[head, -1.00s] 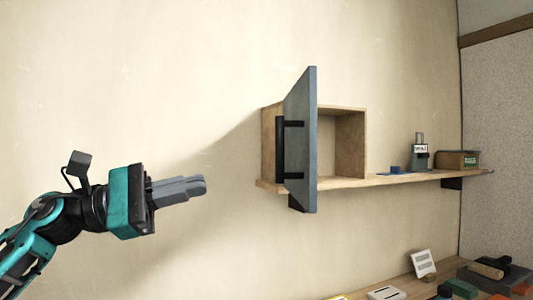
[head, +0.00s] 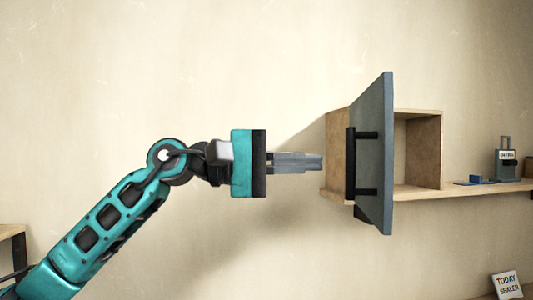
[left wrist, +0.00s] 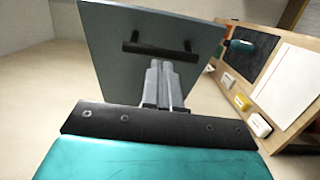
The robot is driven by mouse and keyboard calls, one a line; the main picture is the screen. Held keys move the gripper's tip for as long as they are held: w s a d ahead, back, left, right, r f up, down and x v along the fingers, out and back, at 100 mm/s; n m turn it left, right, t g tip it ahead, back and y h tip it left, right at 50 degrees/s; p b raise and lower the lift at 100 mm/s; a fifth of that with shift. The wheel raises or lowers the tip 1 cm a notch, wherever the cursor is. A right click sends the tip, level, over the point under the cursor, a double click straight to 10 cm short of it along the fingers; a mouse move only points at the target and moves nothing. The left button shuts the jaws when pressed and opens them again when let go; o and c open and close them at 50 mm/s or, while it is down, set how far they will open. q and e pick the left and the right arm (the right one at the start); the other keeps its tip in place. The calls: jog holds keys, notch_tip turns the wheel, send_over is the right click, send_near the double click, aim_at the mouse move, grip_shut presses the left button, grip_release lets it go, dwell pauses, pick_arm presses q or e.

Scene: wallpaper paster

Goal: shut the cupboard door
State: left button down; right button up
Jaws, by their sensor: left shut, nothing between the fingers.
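The cupboard (head: 424,150) is a small open wooden box on a wall shelf. Its grey-blue door (head: 375,150) stands open, swung out from the box, with a black bar handle (head: 351,165) on the face toward my left gripper. My left gripper (head: 320,162) is shut and empty, just left of the handle in the head view, with a small gap showing. In the left wrist view the door (left wrist: 112,75) and its handle (left wrist: 160,49) lie ahead of the fingers; whether they touch cannot be told. My right gripper is not in view.
A small sign (head: 507,285) is at the lower right. The left wrist view shows a board with a dark panel (left wrist: 248,55). The wall left of the cupboard is bare.

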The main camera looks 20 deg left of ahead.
aim_at(353, 152)
pick_arm(q)
jog(key=shift+p+x, duration=0.3)
jog(key=shift+x, duration=1.5)
jog(key=shift+d, duration=0.1)
